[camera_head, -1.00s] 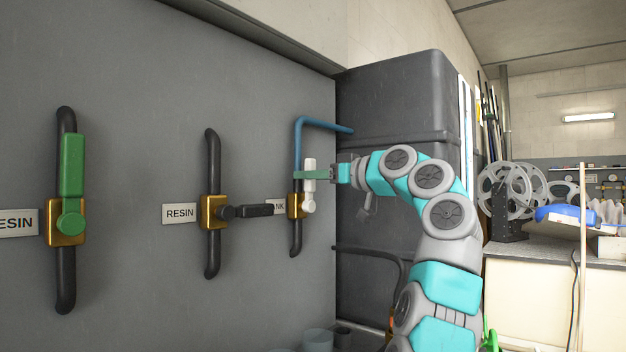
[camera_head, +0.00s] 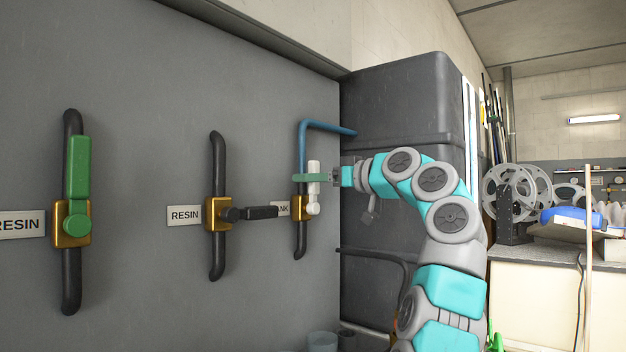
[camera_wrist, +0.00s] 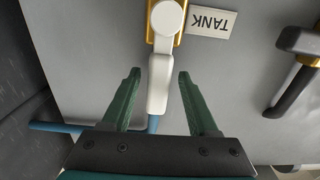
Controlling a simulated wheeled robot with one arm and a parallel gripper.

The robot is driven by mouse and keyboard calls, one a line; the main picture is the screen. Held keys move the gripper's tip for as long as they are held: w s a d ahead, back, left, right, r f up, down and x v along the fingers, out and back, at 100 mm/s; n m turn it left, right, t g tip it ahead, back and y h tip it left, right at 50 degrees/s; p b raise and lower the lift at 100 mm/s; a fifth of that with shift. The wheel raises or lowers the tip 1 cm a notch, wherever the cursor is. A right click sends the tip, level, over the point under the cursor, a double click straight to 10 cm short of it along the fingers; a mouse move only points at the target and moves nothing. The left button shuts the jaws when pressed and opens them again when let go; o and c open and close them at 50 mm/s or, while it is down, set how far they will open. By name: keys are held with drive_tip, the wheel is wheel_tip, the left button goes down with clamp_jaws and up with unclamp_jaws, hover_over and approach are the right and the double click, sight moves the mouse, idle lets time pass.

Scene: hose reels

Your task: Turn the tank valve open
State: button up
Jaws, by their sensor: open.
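The tank valve is a brass body (camera_head: 300,205) with a white lever handle (camera_head: 313,180), on a pipe that is blue above and black below. The handle points up along the pipe in the head view. Its white lever (camera_wrist: 158,85) also shows in the wrist view, beside the TANK label (camera_wrist: 211,23). My gripper (camera_head: 303,177) is at the upper part of the handle. In the wrist view its green fingers (camera_wrist: 158,76) are open, one on each side of the handle's free end, with gaps on both sides.
A RESIN valve with a black lever (camera_head: 262,212) pointing right sits left of the tank valve. Another has a green lever (camera_head: 76,165) pointing up. A dark grey tank (camera_head: 400,105) stands behind my arm. A bench (camera_head: 540,290) is at right.

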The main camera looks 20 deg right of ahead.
drive_tip(key=b+v, duration=0.1)
drive_tip(key=v, duration=0.6)
drive_tip(key=shift+s+d, duration=0.2)
drive_tip(key=shift+s, duration=0.15)
